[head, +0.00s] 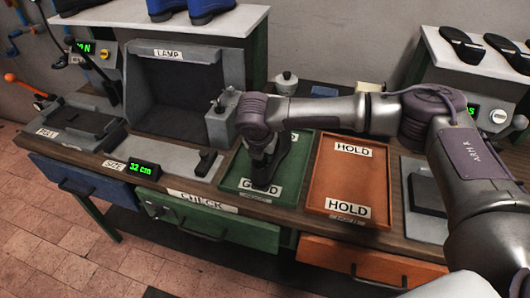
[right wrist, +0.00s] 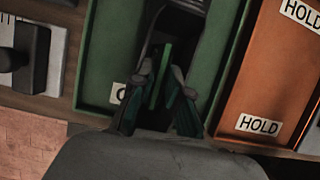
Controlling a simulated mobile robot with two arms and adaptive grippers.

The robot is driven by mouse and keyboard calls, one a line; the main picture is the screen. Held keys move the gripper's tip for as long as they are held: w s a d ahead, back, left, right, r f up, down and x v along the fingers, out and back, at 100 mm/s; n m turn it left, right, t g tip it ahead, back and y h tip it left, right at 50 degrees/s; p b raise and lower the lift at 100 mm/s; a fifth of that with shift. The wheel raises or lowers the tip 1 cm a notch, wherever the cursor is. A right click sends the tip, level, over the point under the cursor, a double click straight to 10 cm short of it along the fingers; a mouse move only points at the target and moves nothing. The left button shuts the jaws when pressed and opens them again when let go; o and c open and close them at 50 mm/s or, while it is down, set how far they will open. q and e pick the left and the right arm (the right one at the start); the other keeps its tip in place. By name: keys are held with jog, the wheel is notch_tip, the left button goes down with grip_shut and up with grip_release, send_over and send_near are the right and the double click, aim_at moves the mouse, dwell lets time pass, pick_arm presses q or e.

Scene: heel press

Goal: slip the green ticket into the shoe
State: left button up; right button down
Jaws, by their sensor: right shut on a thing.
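My right gripper (head: 264,182) reaches down over the green GOOD tray (head: 228,182). In the right wrist view, the right gripper (right wrist: 161,78) is shut on the green ticket (right wrist: 163,65), a thin green strip upright between its fingers. A dark shoe (right wrist: 208,48) lies in the green tray, just beyond and beneath the fingertips; its outline blends with the gripper in the head view. The ticket overlaps the shoe's opening in the picture; I cannot tell whether it is inside or above it. My left gripper is not in view.
The orange HOLD tray (head: 326,196) sits right of the green tray. The grey LAMP booth (head: 140,110) stands behind left, with a 32 cm size gauge (head: 178,160) in front. Shelves with blue boots (head: 205,8) and dark shoes (head: 462,46) stand behind.

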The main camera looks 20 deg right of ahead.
jog(key=c, duration=1.1)
grip_release()
jog(key=shift+f, duration=0.1)
jog(key=shift+c, duration=0.2)
jog(key=shift+a+r, duration=0.1)
jog(key=shift+r, duration=0.4)
jog(key=b+v, duration=0.1)
jog(key=v, duration=1)
jog(key=shift+s, duration=0.15)
